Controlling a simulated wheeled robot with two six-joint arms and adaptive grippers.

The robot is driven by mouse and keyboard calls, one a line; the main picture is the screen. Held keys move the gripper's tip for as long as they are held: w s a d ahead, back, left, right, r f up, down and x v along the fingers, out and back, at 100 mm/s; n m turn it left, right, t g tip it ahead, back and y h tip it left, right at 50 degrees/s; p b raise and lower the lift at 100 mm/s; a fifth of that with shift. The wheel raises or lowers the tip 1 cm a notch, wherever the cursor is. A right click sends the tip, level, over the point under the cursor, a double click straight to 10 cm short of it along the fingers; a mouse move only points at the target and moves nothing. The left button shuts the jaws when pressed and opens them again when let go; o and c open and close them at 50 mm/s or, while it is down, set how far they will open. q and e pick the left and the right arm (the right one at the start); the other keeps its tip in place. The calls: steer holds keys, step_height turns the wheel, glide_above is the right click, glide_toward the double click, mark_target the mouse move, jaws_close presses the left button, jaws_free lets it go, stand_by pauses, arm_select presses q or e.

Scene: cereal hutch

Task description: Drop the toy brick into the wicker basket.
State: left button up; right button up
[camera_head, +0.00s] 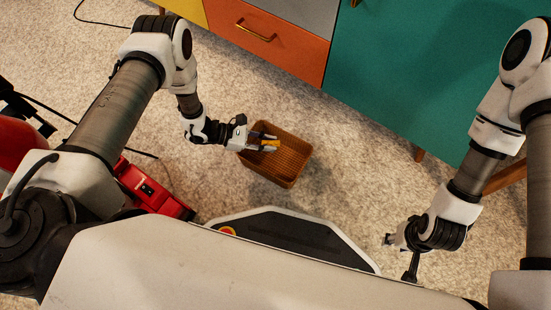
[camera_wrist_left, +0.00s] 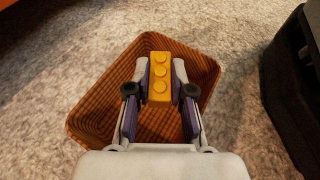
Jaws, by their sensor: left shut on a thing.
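The toy brick (camera_wrist_left: 160,78) is yellow-orange with a row of studs. It also shows in the head view (camera_head: 269,143) as a small orange patch. My left gripper (camera_wrist_left: 160,82) is shut on the brick, with a finger on each side. In the head view my left gripper (camera_head: 263,142) is over the brown wicker basket (camera_head: 290,173), which stands on the carpet. The basket's rim surrounds the brick in the left wrist view (camera_wrist_left: 92,122). The brick's exact height over the basket floor is hard to tell. My right gripper (camera_head: 398,250) is low at the right, its fingers unclear.
A cabinet with a teal door (camera_head: 430,70) and an orange drawer (camera_head: 268,45) stands behind the basket. A red object (camera_head: 153,190) lies on the carpet to the left. The carpet right of the basket is clear.

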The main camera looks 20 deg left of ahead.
arm_select(q)
steer(key=o, duration=0.9)
steer(key=shift+r, duration=0.1)
steer(key=shift+a, duration=0.1)
steer(key=v, duration=1.1)
steer(key=shift+a+r, duration=0.25)
steer(key=shift+a, duration=0.05)
steer(key=shift+s, duration=0.2)
